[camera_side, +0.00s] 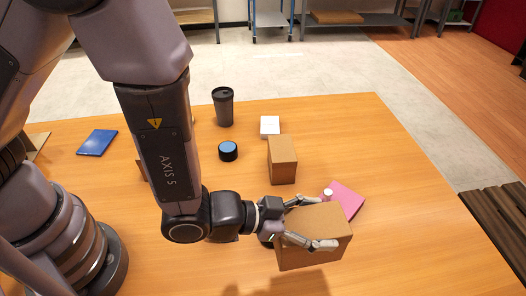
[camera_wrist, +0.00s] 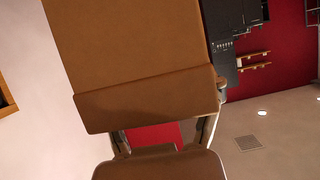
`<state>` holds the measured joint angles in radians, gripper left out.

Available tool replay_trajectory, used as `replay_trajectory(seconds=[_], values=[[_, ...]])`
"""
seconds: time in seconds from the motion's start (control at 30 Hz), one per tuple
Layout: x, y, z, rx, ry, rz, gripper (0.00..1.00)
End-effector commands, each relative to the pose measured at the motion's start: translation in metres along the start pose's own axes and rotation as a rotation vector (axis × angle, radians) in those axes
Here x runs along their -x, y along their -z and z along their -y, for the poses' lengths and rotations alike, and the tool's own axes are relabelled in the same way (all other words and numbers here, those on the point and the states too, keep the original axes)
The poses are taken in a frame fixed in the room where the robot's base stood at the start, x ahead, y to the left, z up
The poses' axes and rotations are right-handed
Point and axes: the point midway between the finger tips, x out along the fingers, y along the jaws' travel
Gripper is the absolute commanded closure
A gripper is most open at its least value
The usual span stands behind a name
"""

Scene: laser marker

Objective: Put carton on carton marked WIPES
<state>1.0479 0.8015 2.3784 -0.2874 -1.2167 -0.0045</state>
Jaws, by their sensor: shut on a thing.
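My gripper (camera_side: 328,220) is shut on a brown carton (camera_side: 312,258), one finger on each side of it. The held carton appears to be above the table, near the front of the side view. In the wrist view the carton (camera_wrist: 140,50) fills much of the upper left, and parts of the fingers show below it. Another brown carton (camera_side: 282,160) stands upright on the table behind the held one, apart from it. No WIPES marking is readable on either carton, and the held carton hides some of the table below.
A pink item (camera_side: 346,201) lies just behind the held carton. A white box (camera_side: 270,126), a black cup (camera_side: 223,106), a round blue-topped device (camera_side: 228,151) and a blue flat item (camera_side: 97,142) are farther back. The table's right side (camera_side: 410,190) is clear.

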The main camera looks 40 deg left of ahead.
Motion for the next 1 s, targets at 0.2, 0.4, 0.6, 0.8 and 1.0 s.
replay_trajectory(seconds=[0.2, 0.4, 0.6, 0.8, 1.0], values=[[-0.026, 0.023, 0.104, 0.088, 0.252, -0.009, 0.74], [-0.03, 0.037, 0.214, 0.188, 0.491, -0.003, 0.74], [-0.019, 0.042, 0.287, 0.265, 0.642, 0.001, 0.74], [-0.016, 0.035, 0.314, 0.293, 0.696, 0.008, 0.74], [-0.028, 0.006, 0.315, 0.296, 0.698, 0.007, 0.74]])
